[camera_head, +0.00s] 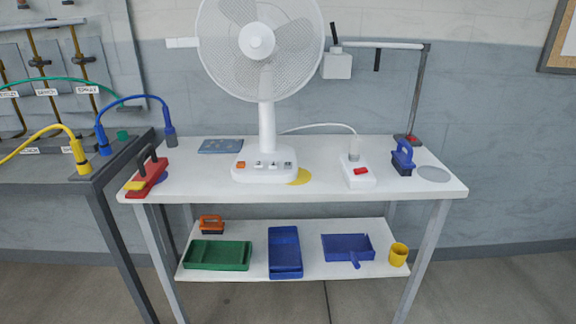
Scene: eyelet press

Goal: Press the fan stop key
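A white fan (257,42) stands upright on the white table, left of its middle. Its base (264,175) faces me with a row of small keys along the front. The leftmost key (241,165) is orange, the middle ones (265,164) are whitish, and the rightmost (288,164) is grey. Any labels on the keys are too small to read, so I cannot tell which is the stop key. Nothing touches the base's front. Neither of my grippers is in view.
Right of the fan on the tabletop (320,191) are a white box with a red switch (359,171) and a blue-handled tool (402,158). A red tool (148,177) lies at left. Trays (217,266) sit on the lower shelf. The tabletop before the base is clear.

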